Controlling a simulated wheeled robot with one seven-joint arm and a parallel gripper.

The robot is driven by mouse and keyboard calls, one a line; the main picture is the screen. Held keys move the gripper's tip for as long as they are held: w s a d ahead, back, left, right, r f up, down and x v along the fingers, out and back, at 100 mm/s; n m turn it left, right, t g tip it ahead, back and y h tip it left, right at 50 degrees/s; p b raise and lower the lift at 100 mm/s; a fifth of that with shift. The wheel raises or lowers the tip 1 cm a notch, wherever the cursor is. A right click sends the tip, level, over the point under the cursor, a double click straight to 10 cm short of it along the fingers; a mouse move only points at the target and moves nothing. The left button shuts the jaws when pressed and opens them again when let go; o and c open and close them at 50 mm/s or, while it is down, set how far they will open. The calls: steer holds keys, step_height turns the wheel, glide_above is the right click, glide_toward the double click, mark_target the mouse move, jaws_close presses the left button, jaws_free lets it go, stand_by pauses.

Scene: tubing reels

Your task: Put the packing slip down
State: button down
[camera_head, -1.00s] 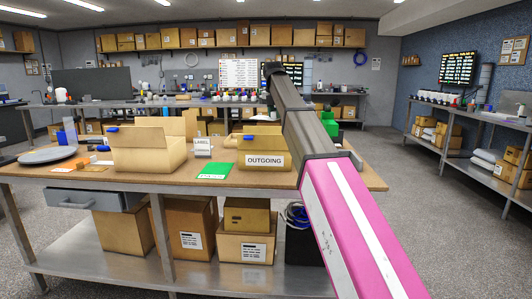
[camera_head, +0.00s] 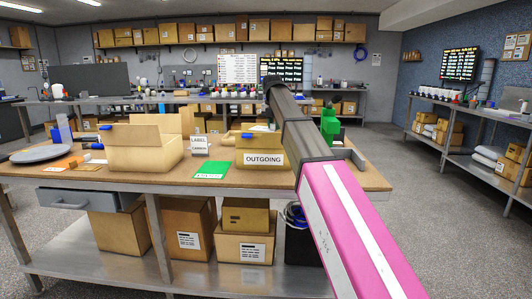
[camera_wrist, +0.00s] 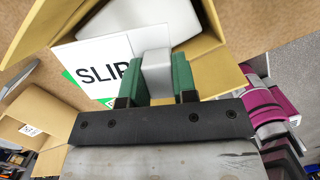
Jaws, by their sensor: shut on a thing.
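The packing slip (camera_wrist: 98,60) is a white card with "SLIP" in black, beside my gripper's fingers in the wrist view. My gripper (camera_wrist: 157,75) has two green fingers shut on a pale grey block that appears to belong to the slip. An open cardboard box (camera_wrist: 220,70) lies beneath and around the fingers, with a white thing (camera_wrist: 172,15) in it. I cannot tell whether the slip touches the box. In the head view the gripper and slip are hidden behind my arm. The box marked "OUTGOING" (camera_head: 263,159) stands on the workbench there.
The workbench (camera_head: 240,178) also holds a larger open box (camera_head: 145,155), a white "LABEL" card (camera_head: 199,145), a green card (camera_head: 211,169), a grey plate (camera_head: 42,155) and a green object (camera_head: 329,124). Boxes (camera_head: 185,235) fill its lower shelf. Floor is clear at right.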

step_height(320, 180, down, 10)
steer(key=shift+f, duration=0.1)
stand_by(0.4)
steer(key=c, duration=0.9)
jaws_free()
steer(key=r, duration=0.4)
steer(key=s+r, duration=0.1)
steer(key=r, duration=0.7)
steer(key=shift+s+a, duration=0.35)
